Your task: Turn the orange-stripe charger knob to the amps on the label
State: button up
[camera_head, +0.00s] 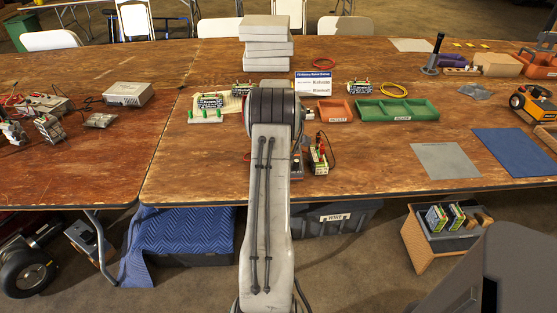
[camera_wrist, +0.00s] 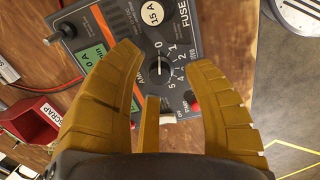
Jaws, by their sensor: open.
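The charger's dark grey face (camera_wrist: 120,20) fills the upper middle of the wrist view, with a thin orange stripe (camera_wrist: 98,20) on it. Its black knob (camera_wrist: 158,66) sits in a numbered dial, its white pointer looking near the 0. A green label (camera_wrist: 91,55) reads "0 A" at its visible end; my left finger hides part of that area. My gripper (camera_wrist: 165,72) is open, its yellow fingers either side of the knob and seemingly not touching it. In the head view the charger (camera_head: 297,167) is mostly hidden behind my arm.
A round "15 A" fuse label (camera_wrist: 154,13) and a red button (camera_wrist: 195,107) are near the knob. A red scrap bin (camera_wrist: 35,118) stands left of the charger. A small device with leads (camera_head: 318,157) stands right of it. A grey mat (camera_head: 445,161) lies farther right.

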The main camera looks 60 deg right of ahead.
jog(key=shift+f, duration=0.25)
jog(key=shift+o, duration=0.2)
grip_shut()
dwell(0.3)
